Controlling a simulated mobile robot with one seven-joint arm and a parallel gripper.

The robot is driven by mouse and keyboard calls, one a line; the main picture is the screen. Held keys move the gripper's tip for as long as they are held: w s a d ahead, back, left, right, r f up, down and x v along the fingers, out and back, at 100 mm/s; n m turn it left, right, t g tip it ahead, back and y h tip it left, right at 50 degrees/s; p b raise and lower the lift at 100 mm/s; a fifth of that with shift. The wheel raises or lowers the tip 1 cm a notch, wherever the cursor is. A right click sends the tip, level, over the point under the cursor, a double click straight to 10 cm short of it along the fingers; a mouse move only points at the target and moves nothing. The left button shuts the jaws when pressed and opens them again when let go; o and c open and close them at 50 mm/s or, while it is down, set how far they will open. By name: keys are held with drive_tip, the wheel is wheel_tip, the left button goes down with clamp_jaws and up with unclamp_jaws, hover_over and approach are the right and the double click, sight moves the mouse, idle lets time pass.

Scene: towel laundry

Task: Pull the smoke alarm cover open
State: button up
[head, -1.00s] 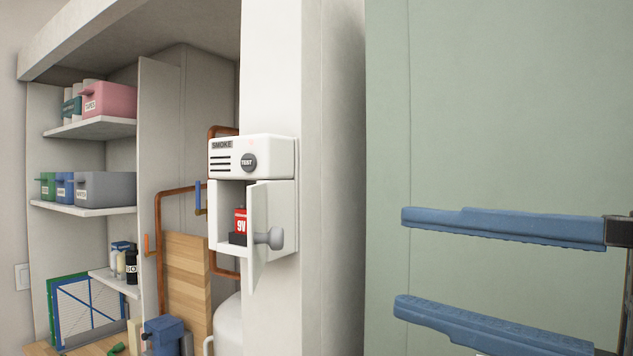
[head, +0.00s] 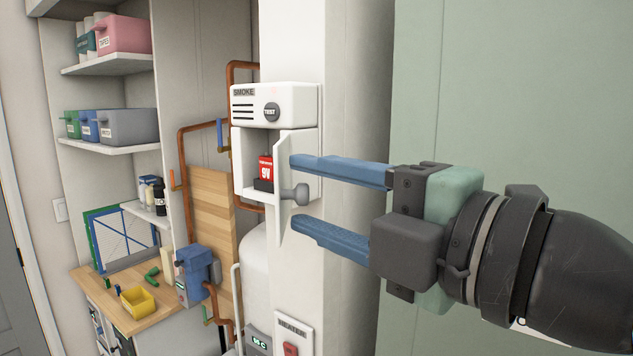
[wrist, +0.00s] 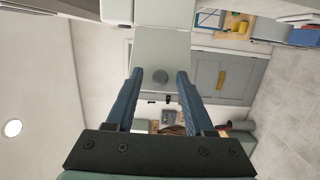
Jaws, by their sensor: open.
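The smoke alarm (head: 292,95) is a white box on a white post, with a dark round TEST button. Its lower cover (head: 298,150) stands partly open, swung out from its right side, with a grey round knob (head: 300,194) on its outer face. A red 9V battery (head: 265,168) shows inside. My gripper (head: 295,193) is open, its blue fingers above and below the knob in the head view. In the wrist view, the knob (wrist: 160,78) sits between the two spread fingers, with visible gaps on both sides. The cover (wrist: 162,48) fills the space beyond it.
Left of the post are shelves with bins (head: 127,126), copper pipes (head: 185,165) and a wooden worktop (head: 115,310) with a yellow tray (head: 137,302). A heater switch (head: 291,348) is lower on the post. A plain green wall (head: 515,80) stands behind my arm.

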drive_tip(key=shift+w, duration=0.2)
drive_tip(key=shift+s, duration=0.1)
clamp_jaws()
idle(1.2)
